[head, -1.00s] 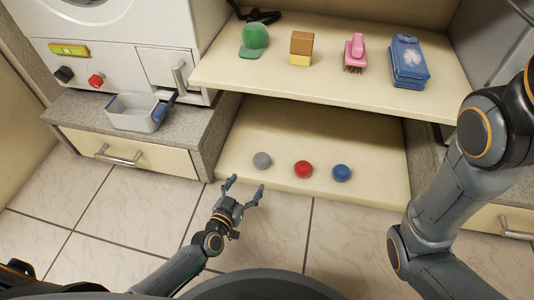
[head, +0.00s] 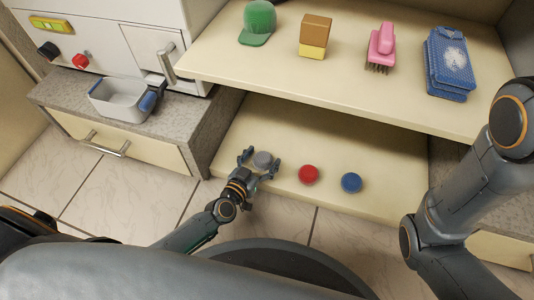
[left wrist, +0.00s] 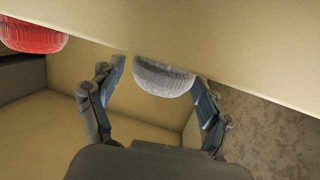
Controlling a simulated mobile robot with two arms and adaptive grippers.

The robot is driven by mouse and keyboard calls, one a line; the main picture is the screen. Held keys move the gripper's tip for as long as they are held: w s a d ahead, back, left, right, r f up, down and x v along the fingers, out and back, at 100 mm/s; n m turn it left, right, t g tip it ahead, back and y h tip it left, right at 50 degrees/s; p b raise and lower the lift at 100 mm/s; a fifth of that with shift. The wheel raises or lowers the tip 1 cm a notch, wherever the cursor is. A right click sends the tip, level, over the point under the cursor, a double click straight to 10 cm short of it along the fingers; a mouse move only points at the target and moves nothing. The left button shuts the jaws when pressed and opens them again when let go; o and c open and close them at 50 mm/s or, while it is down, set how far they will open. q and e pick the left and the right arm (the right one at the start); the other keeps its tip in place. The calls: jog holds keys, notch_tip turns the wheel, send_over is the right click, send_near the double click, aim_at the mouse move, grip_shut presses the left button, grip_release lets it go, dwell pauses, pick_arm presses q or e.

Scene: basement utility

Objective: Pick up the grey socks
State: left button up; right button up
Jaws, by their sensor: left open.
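The grey socks (head: 262,160) are a small rounded grey bundle on the lower shelf, at the left of a row of three. My left gripper (head: 260,163) is open, with its fingers on either side of the grey bundle. In the left wrist view the ribbed grey socks (left wrist: 163,76) show between the tips of the open left gripper (left wrist: 160,85), and I see no firm grip on them. My right arm comes in at the right of the head view, but its gripper is out of view.
A red bundle (head: 308,174) and a blue bundle (head: 351,182) sit to the right on the lower shelf (head: 380,150). The upper shelf (head: 290,72) overhangs and holds a green cap (head: 258,22), a sponge-like block (head: 314,36), a pink brush (head: 381,45) and blue packs (head: 449,65).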

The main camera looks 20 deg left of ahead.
pick_arm(q)
jog(key=shift+w+d, duration=0.1)
jog(key=shift+w, duration=0.1)
jog(key=shift+s, duration=0.1)
jog(key=c, duration=1.3)
jog(key=shift+r, duration=0.1)
